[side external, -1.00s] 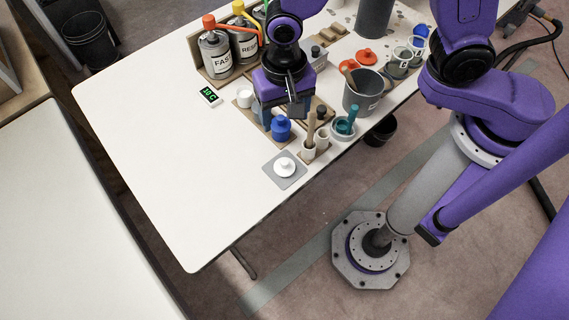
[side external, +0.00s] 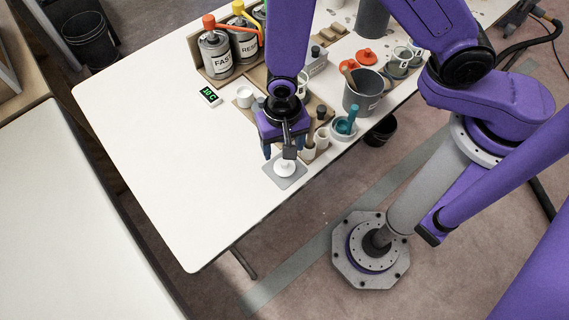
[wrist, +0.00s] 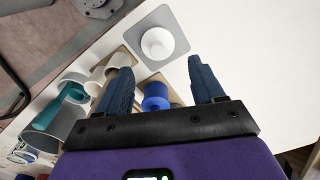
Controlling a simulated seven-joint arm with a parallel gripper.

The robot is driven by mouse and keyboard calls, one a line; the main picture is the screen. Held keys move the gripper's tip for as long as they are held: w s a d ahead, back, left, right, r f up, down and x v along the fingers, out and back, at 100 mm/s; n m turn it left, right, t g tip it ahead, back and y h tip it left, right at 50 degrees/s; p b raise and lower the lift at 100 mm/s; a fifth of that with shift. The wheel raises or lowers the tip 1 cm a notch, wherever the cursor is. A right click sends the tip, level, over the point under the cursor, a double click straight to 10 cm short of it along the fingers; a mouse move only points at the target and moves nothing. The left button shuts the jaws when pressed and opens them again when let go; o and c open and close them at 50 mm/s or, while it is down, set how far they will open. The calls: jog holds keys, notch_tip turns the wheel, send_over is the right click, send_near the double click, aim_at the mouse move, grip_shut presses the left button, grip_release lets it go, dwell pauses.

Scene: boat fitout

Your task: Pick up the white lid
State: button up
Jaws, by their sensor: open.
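The white lid (side external: 285,168) is round with a knob and lies on a grey square mat (side external: 292,182) near the front edge of the table. In the wrist view the lid (wrist: 157,43) shows whole on its mat (wrist: 179,42), ahead of the fingertips. My gripper (side external: 279,154) is just behind the lid in the side view and seems to be above the table. In the wrist view my gripper (wrist: 160,70) is open, its two blue fingers apart with nothing held between them. Whether it touches the lid is not shown.
A blue-lidded jar (wrist: 156,95) stands close by, seen between the fingers. A timer (side external: 210,96) lies at left. The left of the table is clear.

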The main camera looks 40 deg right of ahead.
aim_at(285, 161)
jog(key=shift+s+d+f, duration=0.1)
jog(key=shift+s+f, duration=0.05)
jog(key=shift+f, duration=3.45)
jog(key=c, duration=0.8)
